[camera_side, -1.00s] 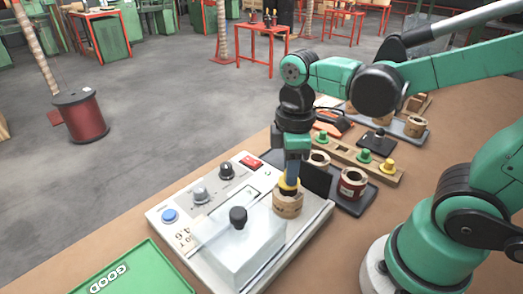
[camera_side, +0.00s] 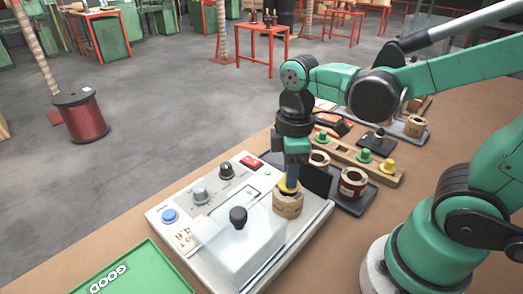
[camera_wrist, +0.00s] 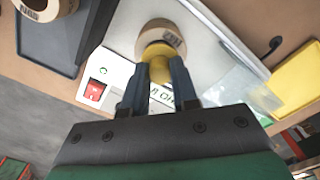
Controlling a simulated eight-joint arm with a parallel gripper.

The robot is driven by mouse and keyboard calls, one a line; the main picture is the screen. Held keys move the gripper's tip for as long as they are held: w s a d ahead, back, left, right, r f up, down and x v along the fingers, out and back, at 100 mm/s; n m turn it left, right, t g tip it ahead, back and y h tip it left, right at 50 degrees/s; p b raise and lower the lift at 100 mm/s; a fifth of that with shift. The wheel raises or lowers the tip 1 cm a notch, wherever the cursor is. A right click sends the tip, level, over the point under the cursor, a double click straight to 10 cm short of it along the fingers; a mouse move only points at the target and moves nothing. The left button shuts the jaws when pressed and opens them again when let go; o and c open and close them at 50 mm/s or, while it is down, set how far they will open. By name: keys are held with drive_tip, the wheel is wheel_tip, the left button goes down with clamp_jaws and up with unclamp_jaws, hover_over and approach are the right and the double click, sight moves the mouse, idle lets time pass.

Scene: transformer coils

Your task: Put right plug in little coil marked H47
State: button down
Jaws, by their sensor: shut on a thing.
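My gripper (camera_side: 290,183) is shut on a yellow plug (camera_wrist: 157,65), whose rounded end shows between the fingers in the wrist view. The plug is at the top opening of a small tan coil (camera_side: 288,206), which stands upright on the white tester. The coil also shows in the wrist view (camera_wrist: 152,30), partly hidden behind the plug. Its printed label is too small to read surely. How deep the plug sits in the coil is hidden.
The tester (camera_side: 180,236) has a red switch, knobs, a blue button and a clear cover (camera_side: 238,250). A wooden rack (camera_side: 345,152) holds green and yellow plugs. A dark tray (camera_side: 357,208) holds other coils. A green GOOD tray (camera_side: 150,277) lies front left.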

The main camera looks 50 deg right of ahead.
drive_tip(key=shift+f, duration=0.45)
drive_tip(key=shift+c, duration=1)
unclamp_jaws()
drive_tip(key=shift+r, duration=3.1)
drive_tip(key=m+t, duration=0.1)
drive_tip(key=w+f+m+t, duration=0.1)
drive_tip(key=m, duration=0.1)
drive_tip(key=m+t, duration=0.2)
drive_tip(key=shift+w+d+f, duration=0.15)
drive_tip(key=shift+d, duration=0.25)
drive_tip(key=m+t, duration=0.1)
drive_tip(key=w+m+t, duration=0.1)
drive_tip(key=m+t, duration=0.1)
drive_tip(key=shift+w+d+m, duration=0.15)
drive_tip(key=shift+d+m, duration=0.15)
drive_tip(key=shift+m, duration=0.1)
